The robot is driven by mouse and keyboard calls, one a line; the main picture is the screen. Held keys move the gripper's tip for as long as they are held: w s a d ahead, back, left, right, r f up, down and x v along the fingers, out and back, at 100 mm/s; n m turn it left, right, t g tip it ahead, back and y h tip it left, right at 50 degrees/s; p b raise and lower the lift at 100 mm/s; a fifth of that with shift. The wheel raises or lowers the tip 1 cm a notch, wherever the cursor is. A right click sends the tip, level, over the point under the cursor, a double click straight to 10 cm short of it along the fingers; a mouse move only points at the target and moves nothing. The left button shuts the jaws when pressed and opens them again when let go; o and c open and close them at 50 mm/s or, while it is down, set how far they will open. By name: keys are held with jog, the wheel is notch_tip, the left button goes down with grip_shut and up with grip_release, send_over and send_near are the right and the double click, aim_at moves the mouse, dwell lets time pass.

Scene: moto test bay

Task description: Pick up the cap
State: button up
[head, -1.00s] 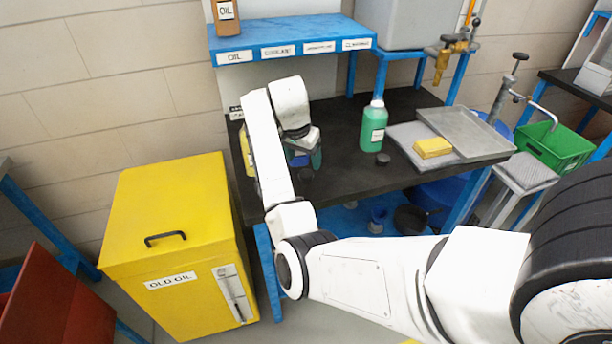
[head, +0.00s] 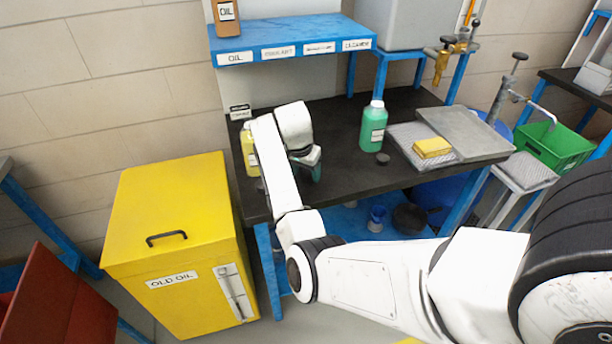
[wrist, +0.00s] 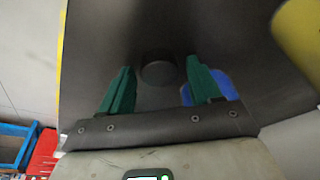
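A small dark round cap (wrist: 158,70) shows in the wrist view on the dark bench top, between and just beyond my fingertips. My gripper (wrist: 160,85) is open, with its two green fingers apart on either side of the cap and visible gaps to it. In the head view my gripper (head: 312,165) is low over the left part of the bench, and it hides the cap beneath it. A second dark round cap (head: 383,159) lies on the bench by the green bottle (head: 373,128).
A yellow bottle (head: 250,150) stands close left of my wrist; it also shows in the wrist view (wrist: 302,40). A blue shape (wrist: 222,86) is beside the right finger. The blue shelf (head: 290,35) overhangs the back. A yellow sponge (head: 432,148) lies at right.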

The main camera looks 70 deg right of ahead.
jog(key=c, duration=0.9)
jog(key=shift+o, duration=0.2)
